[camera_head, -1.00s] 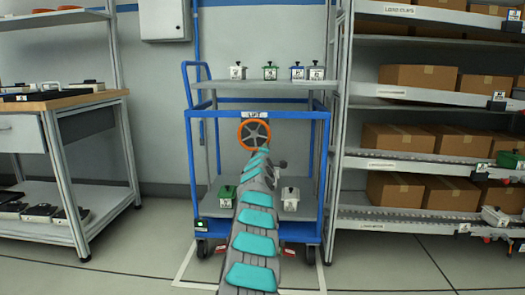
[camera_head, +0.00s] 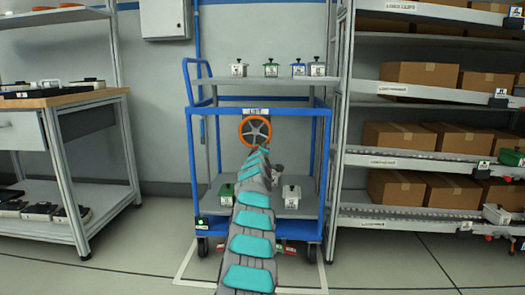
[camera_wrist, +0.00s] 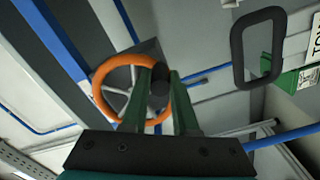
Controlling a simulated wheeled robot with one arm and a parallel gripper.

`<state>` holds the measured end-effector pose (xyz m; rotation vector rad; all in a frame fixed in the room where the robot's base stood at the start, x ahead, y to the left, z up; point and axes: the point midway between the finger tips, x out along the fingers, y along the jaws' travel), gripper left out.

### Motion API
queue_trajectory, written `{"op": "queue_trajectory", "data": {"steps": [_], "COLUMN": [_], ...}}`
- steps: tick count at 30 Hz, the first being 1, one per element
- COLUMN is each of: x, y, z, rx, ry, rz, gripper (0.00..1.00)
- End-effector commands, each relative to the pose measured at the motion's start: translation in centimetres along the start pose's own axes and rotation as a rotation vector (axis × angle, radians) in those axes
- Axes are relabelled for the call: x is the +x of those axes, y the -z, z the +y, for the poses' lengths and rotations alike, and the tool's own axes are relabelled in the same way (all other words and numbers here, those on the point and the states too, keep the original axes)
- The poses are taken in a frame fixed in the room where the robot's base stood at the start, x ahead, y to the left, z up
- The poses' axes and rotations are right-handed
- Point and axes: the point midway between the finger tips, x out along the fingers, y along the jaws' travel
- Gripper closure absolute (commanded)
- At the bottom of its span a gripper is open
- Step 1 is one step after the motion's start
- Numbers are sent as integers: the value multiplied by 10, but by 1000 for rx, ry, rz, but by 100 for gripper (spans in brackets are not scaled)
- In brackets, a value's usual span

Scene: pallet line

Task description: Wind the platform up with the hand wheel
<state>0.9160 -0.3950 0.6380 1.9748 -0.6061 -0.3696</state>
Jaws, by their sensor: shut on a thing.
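The orange hand wheel (camera_head: 242,133) sits under a "LIFT" label on the blue trolley (camera_head: 325,180). In the wrist view the wheel (camera_wrist: 97,101) shows its spokes and a dark knob (camera_wrist: 160,90) near its rim. My gripper (camera_wrist: 160,82) has its two green fingers shut on this knob. In the head view my arm hides most of the gripper and the lower part of the wheel. The trolley has a grey upper deck (camera_head: 265,80) and a grey lower deck (camera_head: 309,207). I cannot tell which deck the wheel drives.
Several small lidded boxes (camera_head: 270,68) stand on the upper deck. A green-lidded box (camera_head: 227,194) and a white box (camera_head: 291,196) stand on the lower deck. A carton rack (camera_head: 400,160) is close on the right; a workbench (camera_head: 60,99) stands left.

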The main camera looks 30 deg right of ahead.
Motion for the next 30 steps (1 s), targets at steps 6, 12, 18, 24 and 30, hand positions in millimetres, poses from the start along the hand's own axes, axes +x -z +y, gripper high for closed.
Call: {"op": "queue_trajectory", "data": {"steps": [6, 12, 18, 24, 30], "x": [0, 0, -2, -11, -24], "y": [2, 1, 2, 4, 3], "z": [-2, -1, 0, 2, -2], "rx": [-2, -2, -1, 1, 1], "ry": [2, 1, 0, -3, 2], "rz": [2, 2, 2, 4, 3], "gripper": [50, 43, 43, 43, 43]}}
